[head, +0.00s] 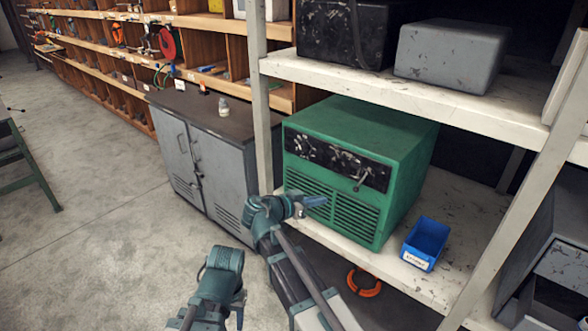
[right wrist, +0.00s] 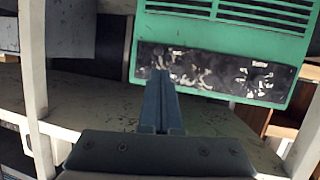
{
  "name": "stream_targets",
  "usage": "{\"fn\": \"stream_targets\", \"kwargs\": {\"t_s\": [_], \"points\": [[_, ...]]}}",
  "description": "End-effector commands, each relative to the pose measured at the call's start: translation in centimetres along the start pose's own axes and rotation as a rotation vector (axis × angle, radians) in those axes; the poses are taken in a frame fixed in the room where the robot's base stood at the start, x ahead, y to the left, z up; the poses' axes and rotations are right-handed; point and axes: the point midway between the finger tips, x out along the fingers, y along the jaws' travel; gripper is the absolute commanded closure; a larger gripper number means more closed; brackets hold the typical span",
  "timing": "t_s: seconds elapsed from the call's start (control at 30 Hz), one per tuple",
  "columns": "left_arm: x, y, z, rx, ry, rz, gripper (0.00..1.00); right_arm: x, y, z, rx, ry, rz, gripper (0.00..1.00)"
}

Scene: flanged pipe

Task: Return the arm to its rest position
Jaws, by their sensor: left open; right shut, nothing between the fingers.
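My right gripper (head: 314,201) is in front of the grille of the green machine (head: 400,150) in the head view, pointing right. In the right wrist view its two fingers (right wrist: 161,100) are together with nothing between them, and the machine's black control panel (right wrist: 215,75) appears upside down beyond them. I cannot tell whether the fingertips touch the machine. My left gripper (head: 238,312) is low in the head view, left of the right arm, over the floor and open; its fingers are mostly hidden by its wrist.
A pale metal shelf (head: 455,100) surrounds the machine, with an upright (head: 262,110) near my right arm. A blue bin (head: 427,243) sits on the lower shelf. An orange ring (head: 364,284) lies below. A grey cabinet (head: 205,165) stands behind.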

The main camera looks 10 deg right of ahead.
Motion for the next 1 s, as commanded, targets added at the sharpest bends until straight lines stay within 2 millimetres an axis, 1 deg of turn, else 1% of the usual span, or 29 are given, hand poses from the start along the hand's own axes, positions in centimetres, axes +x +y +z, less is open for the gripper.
{"fn": "stream_targets", "kwargs": {"t_s": [0.07,0.13,0.17,0.27,0.3,0.37,0.4,0.47,0.5,0.6,0.7,0.8,0.9,1.0], "points": [[0.0,0.0,0.0,0.000,0.000,0.000,0.50,-0.1,0.2,0.4,-0.014,-0.013,0.000,1.00],[0.0,0.0,0.0,0.000,0.000,0.000,0.50,-0.5,0.9,1.6,-0.065,-0.061,-0.001,1.00],[0.0,0.0,0.0,0.000,0.000,0.000,0.50,-0.8,1.3,2.4,-0.101,-0.093,-0.004,1.00],[0.0,0.0,0.0,0.000,0.000,0.000,0.50,-2.4,3.2,6.4,-0.281,-0.254,-0.036,1.00],[0.0,0.0,0.0,0.000,0.000,0.000,0.50,-3.4,4.1,8.3,-0.371,-0.333,-0.064,1.00],[0.0,0.0,0.0,0.000,0.000,0.000,0.50,-5.1,5.4,11.1,-0.514,-0.451,-0.123,1.00],[0.0,0.0,0.0,0.000,0.000,0.000,0.50,-6.4,6.2,12.9,-0.608,-0.526,-0.173,1.00],[0.0,0.0,0.0,0.000,0.000,0.000,0.50,-8.5,7.4,15.4,-0.743,-0.630,-0.260,1.00],[0.0,0.0,0.0,0.000,0.000,0.000,0.50,-9.9,8.1,16.8,-0.826,-0.690,-0.324,1.00],[0.0,0.0,0.0,0.000,0.000,0.000,0.50,-13.3,9.7,19.6,-1.004,-0.813,-0.490,1.00],[0.0,0.0,0.0,0.000,0.000,0.000,0.50,-16.0,10.9,21.4,-1.132,-0.890,-0.638,1.00],[0.0,0.0,0.0,0.000,0.000,0.000,0.50,-17.8,11.7,22.4,-1.209,-0.932,-0.742,1.00],[0.0,0.0,0.0,0.000,0.000,0.000,0.50,-18.7,12.0,22.8,-1.246,-0.950,-0.797,1.00],[0.0,0.0,0.0,0.000,0.000,0.000,0.50,-18.9,12.0,22.9,-1.256,-0.954,-0.811,1.00]]}}
